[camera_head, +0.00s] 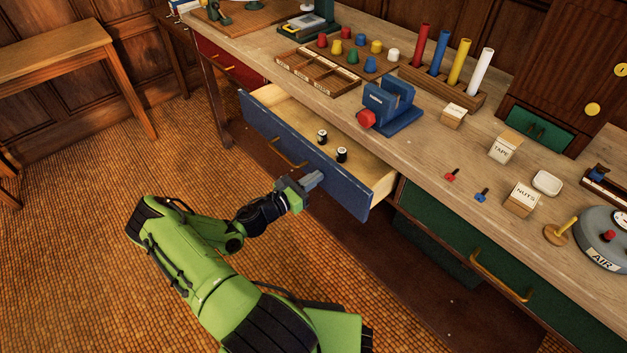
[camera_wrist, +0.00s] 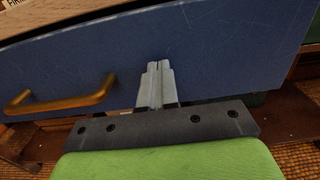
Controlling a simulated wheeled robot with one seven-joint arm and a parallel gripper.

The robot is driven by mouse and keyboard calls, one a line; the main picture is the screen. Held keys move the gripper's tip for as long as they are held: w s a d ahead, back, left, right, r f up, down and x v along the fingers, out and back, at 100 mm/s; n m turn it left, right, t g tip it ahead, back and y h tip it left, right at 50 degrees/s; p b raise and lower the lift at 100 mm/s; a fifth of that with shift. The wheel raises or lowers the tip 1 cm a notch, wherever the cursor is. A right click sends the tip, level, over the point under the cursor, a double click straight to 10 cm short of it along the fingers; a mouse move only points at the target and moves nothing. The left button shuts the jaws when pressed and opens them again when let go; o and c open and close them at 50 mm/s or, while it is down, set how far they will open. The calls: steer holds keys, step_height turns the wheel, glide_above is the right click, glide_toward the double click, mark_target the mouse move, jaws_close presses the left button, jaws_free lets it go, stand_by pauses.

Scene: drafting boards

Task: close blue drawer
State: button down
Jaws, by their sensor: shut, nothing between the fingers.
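The blue drawer (camera_head: 345,184) stands pulled out from under the workbench, with its pale wooden inside showing. Two small dark cylinders with light ends (camera_head: 341,155) stand in it. Its brass handle (camera_head: 287,154) is on the blue front, and shows at the left in the wrist view (camera_wrist: 60,103). My gripper (camera_head: 316,179) is shut and empty, at the drawer's front, right of the handle. In the wrist view the closed fingers (camera_wrist: 157,66) point at the blue front (camera_wrist: 215,50); I cannot tell whether they touch it.
The workbench top (camera_head: 420,150) holds a blue vise (camera_head: 392,105), coloured pegs, boxes and a grey AIR tank (camera_head: 607,240). A green drawer (camera_head: 460,255) is shut at the right, and a red drawer (camera_head: 231,65) at the left.

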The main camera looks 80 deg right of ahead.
mark_target(344, 157)
stand_by(0.3)
steer(key=b+x, duration=0.1)
steer(key=x, duration=1.1)
steer(key=shift+s+d, duration=0.2)
steer(key=shift+s, duration=0.05)
steer(key=shift+d+r, duration=0.1)
steer(key=shift+r, duration=0.15)
steer(key=shift+s, duration=0.1)
steer(key=shift+w+f, duration=0.1)
steer(key=shift+w, duration=0.25)
steer(key=p+v, duration=0.2)
steer(key=v, duration=1.1)
steer(key=shift+a, duration=0.4)
steer(key=shift+w+f, duration=0.1)
steer(key=shift+f, duration=0.05)
